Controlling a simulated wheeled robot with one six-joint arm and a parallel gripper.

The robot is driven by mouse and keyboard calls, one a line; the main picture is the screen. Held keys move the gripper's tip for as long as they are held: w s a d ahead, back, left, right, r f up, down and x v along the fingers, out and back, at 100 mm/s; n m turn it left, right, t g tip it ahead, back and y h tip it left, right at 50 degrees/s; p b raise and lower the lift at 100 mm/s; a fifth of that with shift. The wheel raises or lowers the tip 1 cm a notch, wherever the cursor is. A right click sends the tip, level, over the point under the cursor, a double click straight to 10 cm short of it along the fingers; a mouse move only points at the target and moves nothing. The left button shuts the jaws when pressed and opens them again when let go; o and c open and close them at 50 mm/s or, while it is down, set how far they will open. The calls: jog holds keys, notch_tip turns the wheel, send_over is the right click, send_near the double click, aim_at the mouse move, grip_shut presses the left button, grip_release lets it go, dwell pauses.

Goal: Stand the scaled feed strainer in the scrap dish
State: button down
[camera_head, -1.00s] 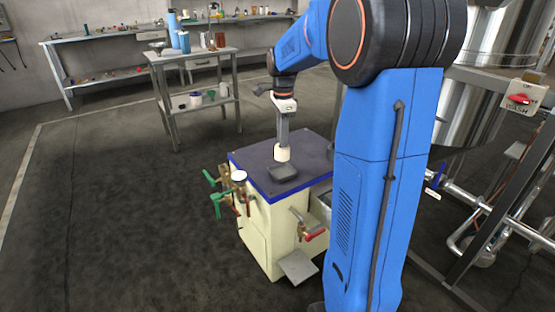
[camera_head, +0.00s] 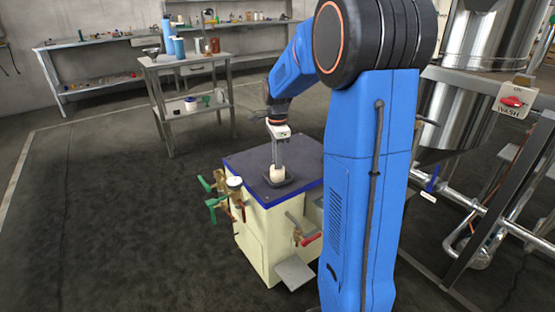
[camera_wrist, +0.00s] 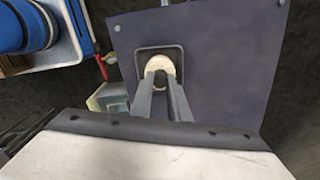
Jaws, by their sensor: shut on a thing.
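The scaled feed strainer (camera_head: 277,173) is a short, cream-white, rounded piece. My gripper (camera_head: 278,165) is shut on it from above, its long grey fingers pointing down. The scrap dish (camera_head: 290,183) is a shallow dark square tray on the dark top of the cream cabinet (camera_head: 239,164). The strainer stands upright within the dish's outline; whether its base touches the dish floor I cannot tell. In the wrist view the strainer (camera_wrist: 161,60) is between my fingertips (camera_wrist: 160,74), inside the dish rim (camera_wrist: 138,62), and the fingers hide its near side.
Green-handled valves (camera_head: 213,195) stick out at the cabinet's left, and a red-handled tap (camera_head: 306,239) at its front. A steel side table (camera_head: 187,61) with bottles stands behind. Steel tank pipework (camera_head: 480,205) is at the right. The cabinet top around the dish is clear.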

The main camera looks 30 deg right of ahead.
jog(key=c, duration=1.7)
grip_release()
notch_tip(320, 180, up, 12)
jog(key=s+a+r+n+t, duration=0.1)
jog(key=s+a+r+n, duration=0.1)
jog(key=s+a+n, duration=0.45)
jog(key=s+a+f+n+t, duration=0.1)
jog(key=s+a+f+n, duration=0.1)
jog(key=s+n, duration=0.3)
jog(key=s+a+f+n+t, duration=0.1)
jog(key=s+a+f+n, duration=0.2)
jog(key=s, duration=0.8)
jog(key=s+a+f+n+t, duration=0.1)
jog(key=s+a+f+n, duration=0.2)
jog(key=s+a+n, duration=0.2)
jog(key=shift+s+a+f+n+t, duration=0.15)
jog(key=shift+s+n, duration=0.15)
jog(key=shift+s, duration=0.25)
jog(key=shift+s+a+n+t, duration=0.1)
jog(key=shift+s+n, duration=0.15)
jog(key=shift+s, duration=0.35)
jog(key=shift+s+a+f+n+t, duration=0.15)
jog(key=shift+s+n, duration=0.15)
jog(key=shift+s, duration=0.25)
jog(key=shift+d+r, duration=0.1)
